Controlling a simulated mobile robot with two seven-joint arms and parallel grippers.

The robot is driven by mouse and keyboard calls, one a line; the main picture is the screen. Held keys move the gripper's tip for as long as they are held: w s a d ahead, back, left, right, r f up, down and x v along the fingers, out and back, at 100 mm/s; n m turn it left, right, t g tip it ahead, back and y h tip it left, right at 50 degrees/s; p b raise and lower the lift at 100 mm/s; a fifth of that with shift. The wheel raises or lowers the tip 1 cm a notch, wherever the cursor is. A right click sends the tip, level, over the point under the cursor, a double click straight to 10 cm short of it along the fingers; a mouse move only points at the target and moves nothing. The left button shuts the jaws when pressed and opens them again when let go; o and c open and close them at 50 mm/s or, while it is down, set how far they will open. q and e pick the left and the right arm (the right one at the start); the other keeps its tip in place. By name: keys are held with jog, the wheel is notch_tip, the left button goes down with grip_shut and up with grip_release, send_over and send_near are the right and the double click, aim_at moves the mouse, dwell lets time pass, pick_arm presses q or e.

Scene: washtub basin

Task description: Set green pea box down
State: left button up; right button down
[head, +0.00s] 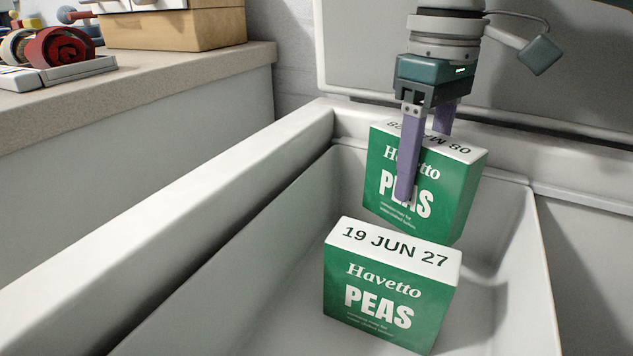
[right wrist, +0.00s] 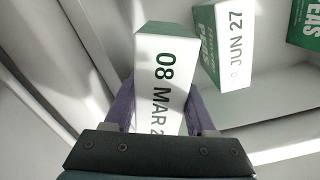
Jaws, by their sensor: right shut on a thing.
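A green and white pea box (head: 455,195) with 08 MAR printed on its white top is held upright inside the basin's back part. My right gripper (head: 420,180) points down from above and is shut on it, one purple finger across the PEAS face. The far finger is mostly hidden behind the box. In the right wrist view the held box (right wrist: 165,75) sits between both fingers. Its lower edge is partly hidden, and I cannot tell whether it touches the floor. My left gripper is not in view.
A second pea box (head: 390,285), marked 19 JUN 27, stands in the basin in front of the held one. A third box (right wrist: 306,25) shows at the right wrist view's edge. The white basin rim (head: 190,220) runs along the left, beside a cluttered counter (head: 150,85).

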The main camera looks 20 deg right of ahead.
aim_at(427, 136)
notch_tip(427, 136, down, 7)
jog(key=shift+r+b, duration=0.15)
jog(key=shift+b, duration=1)
jog(key=c, duration=0.5)
grip_release()
notch_tip(427, 136, up, 12)
jog(key=p, duration=0.5)
